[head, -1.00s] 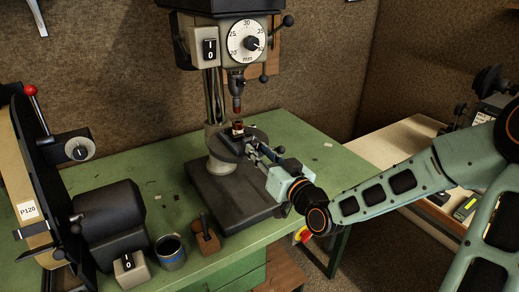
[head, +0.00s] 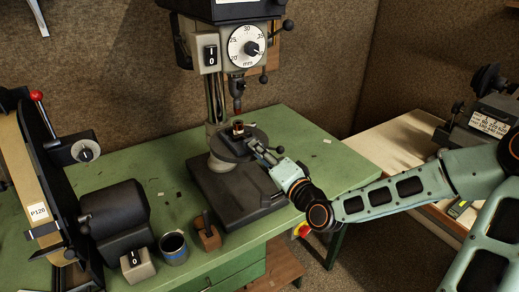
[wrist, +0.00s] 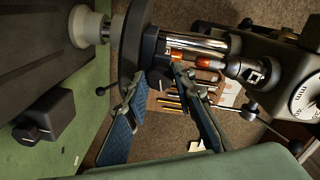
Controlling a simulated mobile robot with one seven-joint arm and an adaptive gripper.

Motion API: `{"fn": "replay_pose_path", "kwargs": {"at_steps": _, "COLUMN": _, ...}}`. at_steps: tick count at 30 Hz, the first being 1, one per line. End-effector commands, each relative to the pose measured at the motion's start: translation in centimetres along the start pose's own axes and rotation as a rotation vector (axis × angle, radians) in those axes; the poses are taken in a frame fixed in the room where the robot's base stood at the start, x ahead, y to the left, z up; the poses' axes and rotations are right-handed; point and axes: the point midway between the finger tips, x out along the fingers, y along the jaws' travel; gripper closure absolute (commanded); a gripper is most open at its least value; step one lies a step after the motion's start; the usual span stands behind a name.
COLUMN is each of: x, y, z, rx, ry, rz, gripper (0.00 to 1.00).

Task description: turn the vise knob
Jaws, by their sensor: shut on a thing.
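The drill-press vise (head: 232,143) sits on the round table of the drill press, with a small reddish-brown part (head: 238,128) standing at it. My gripper (head: 255,149) reaches in from the right to the near side of the vise. In the wrist view, the dark vise knob (wrist: 159,79) lies between the two fingertips of my gripper (wrist: 160,76). My gripper is shut on the knob. In the head view the knob is hidden by the fingers.
The drill press head (head: 236,45) and its chuck (head: 237,85) hang above the vise. The green bench (head: 310,150) is clear at right.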

Motion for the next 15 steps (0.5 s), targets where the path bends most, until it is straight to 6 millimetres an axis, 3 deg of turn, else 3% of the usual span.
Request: {"fn": "replay_pose_path", "kwargs": {"at_steps": 15, "x": 0.03, "y": -0.11, "z": -0.25, "rx": 0.492, "ry": -0.013, "rz": -0.006, "gripper": 1.00}}
